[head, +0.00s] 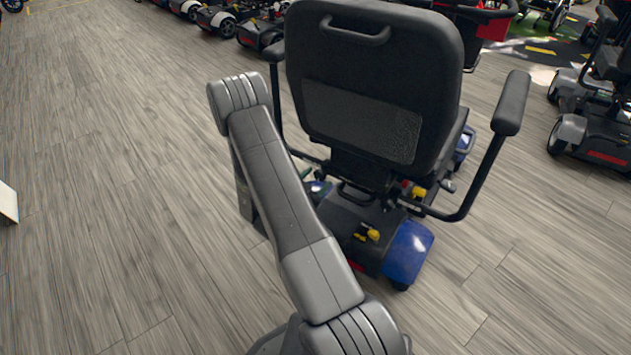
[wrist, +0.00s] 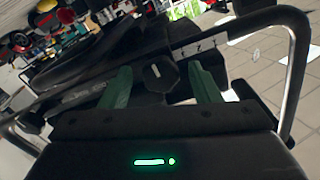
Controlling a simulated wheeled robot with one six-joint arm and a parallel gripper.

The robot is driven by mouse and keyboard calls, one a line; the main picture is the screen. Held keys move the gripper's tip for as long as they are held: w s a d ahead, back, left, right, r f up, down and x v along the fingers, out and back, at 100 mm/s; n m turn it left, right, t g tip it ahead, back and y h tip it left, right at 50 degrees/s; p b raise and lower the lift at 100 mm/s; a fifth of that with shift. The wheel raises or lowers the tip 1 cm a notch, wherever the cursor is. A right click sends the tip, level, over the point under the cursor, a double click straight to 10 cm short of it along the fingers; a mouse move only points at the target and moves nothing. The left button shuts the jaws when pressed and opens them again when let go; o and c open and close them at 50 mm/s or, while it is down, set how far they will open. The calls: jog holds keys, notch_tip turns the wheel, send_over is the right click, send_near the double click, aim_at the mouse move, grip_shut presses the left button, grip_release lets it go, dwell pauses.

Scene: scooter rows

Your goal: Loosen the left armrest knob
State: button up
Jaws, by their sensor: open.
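In the wrist view, a dark, faceted knob (wrist: 160,73) with a small pale mark sits under the seat, beside a flat bar (wrist: 200,44) with small pale marks. My gripper (wrist: 161,84) is open, its two green fingers on either side of the knob with gaps between. I cannot tell how deep the fingers reach. In the head view, the scooter seat (head: 372,70) is seen from behind, with the left armrest (head: 275,52) at its left side. My arm hides the area below that armrest, so the gripper and knob do not show there.
A bent armrest tube (wrist: 297,62) rises at the right of the wrist view, close to my gripper. The right armrest (head: 512,103) juts out. A blue rear fender (head: 408,251) sits low. Other scooters (head: 597,125) stand right and behind.

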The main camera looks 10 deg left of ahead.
jog(key=c, duration=1)
